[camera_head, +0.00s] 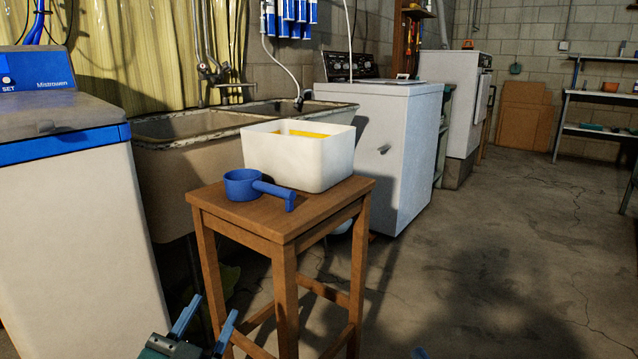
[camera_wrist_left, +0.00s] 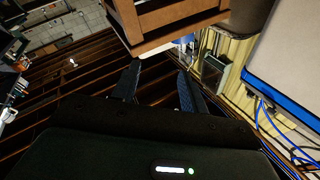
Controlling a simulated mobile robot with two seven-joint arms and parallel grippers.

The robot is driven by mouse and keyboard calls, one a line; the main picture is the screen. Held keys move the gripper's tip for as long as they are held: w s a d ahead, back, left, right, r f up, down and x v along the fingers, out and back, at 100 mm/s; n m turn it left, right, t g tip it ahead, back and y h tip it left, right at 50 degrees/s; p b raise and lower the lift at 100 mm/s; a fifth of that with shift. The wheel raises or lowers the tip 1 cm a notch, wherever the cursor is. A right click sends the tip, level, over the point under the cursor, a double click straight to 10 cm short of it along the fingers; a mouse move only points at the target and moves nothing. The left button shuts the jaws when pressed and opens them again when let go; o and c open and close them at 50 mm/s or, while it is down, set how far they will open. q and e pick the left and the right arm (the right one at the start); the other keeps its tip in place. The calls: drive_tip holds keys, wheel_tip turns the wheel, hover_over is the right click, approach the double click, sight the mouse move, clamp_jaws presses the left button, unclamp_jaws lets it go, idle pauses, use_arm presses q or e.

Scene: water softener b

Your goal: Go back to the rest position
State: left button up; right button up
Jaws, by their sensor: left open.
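My left gripper (camera_head: 214,306) is low at the bottom of the head view, in front of the wooden stool and below its top. Its two blue fingers are apart with nothing between them. The left wrist view also shows the open fingers (camera_wrist_left: 159,68), with part of the stool (camera_wrist_left: 170,22) beyond them. A small blue tip (camera_head: 420,353) at the bottom edge of the head view may belong to my right gripper; too little shows to tell its state.
The wooden stool (camera_head: 280,213) carries a blue scoop (camera_head: 243,186) and a white bin (camera_head: 291,162) with something yellow inside. A water softener (camera_head: 75,220) stands at left. A sink (camera_head: 175,160) and a white washer (camera_head: 400,160) are behind. Floor at right (camera_head: 500,260) is clear.

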use_arm(q)
drive_tip(key=s+d+g+h+p, duration=0.2)
drive_tip(key=s+d+h, duration=0.45)
drive_tip(key=s, duration=0.75)
drive_tip(key=s+a+r+n+g+y+p, duration=0.1)
drive_tip(key=r+p, duration=0.5)
drive_tip(key=p, duration=1.3)
drive_tip(key=s+a+r+n+g+y+p, duration=0.1)
drive_tip(key=r+g+y+p, duration=0.4)
drive_tip(key=p, duration=1.4)
drive_tip(key=shift+s+a+r+n+g+y, duration=0.3)
drive_tip(key=shift+a+r+n+g, duration=0.35)
drive_tip(key=shift+a, duration=0.55)
use_arm(e)
drive_tip(key=s+d+r+m+g+h, duration=0.3)
drive_tip(key=d+r+m+g+h, duration=0.2)
drive_tip(key=r+g+h, duration=0.3)
drive_tip(key=shift+m+g, duration=0.3)
drive_tip(key=shift+g, duration=0.2)
use_arm(q)
drive_tip(key=shift+f, duration=0.15)
use_arm(e)
drive_tip(key=shift+s, duration=0.1)
